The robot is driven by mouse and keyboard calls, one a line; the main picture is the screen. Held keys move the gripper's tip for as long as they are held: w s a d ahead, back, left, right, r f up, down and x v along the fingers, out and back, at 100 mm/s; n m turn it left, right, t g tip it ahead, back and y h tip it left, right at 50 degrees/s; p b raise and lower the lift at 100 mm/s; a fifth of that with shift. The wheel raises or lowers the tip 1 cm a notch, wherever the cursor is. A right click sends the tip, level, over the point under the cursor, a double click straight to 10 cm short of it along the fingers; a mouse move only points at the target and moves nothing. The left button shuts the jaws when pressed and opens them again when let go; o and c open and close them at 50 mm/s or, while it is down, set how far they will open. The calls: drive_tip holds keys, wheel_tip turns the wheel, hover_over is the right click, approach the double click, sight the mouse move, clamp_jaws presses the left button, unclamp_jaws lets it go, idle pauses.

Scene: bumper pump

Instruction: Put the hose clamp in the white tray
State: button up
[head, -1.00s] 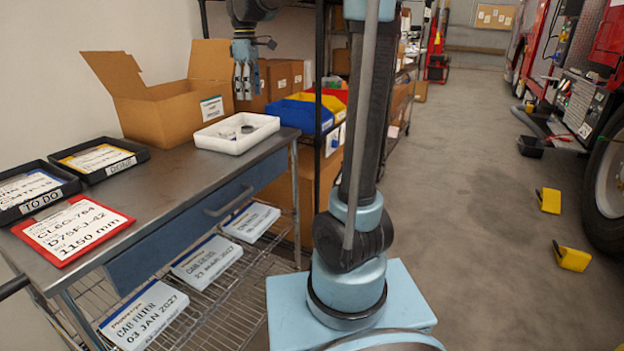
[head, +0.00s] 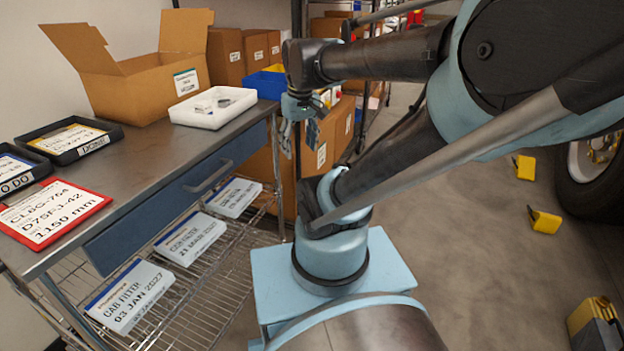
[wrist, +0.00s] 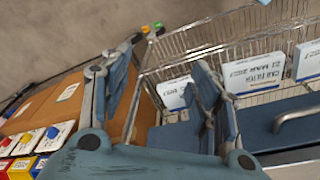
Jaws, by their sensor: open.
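The white tray (head: 190,120) sits on the metal workbench at its far right corner, with a few small grey and pale items in it that are too small to name. I cannot make out the hose clamp for certain in either view. My gripper (head: 298,135) hangs just off the bench's right end, to the right of the tray and apart from it. In the wrist view my gripper (wrist: 165,92) has its fingers spread with nothing between them. The tray is not in the wrist view.
The workbench (head: 150,165) also holds an open cardboard box (head: 150,95), black trays (head: 75,138) and a red-edged sign (head: 50,212). Cab filter boxes (head: 130,295) lie on the wire shelf below. Yellow chocks (head: 545,224) stand on the floor at right.

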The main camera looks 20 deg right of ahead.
drive_tip(key=s+d+f+m, duration=0.2)
drive_tip(key=s+f+m, duration=0.1)
drive_tip(key=s+f, duration=0.3)
wheel_tip(320, 180, down, 2)
drive_tip(key=shift+d+f, duration=0.2)
drive_tip(key=shift+f, duration=0.05)
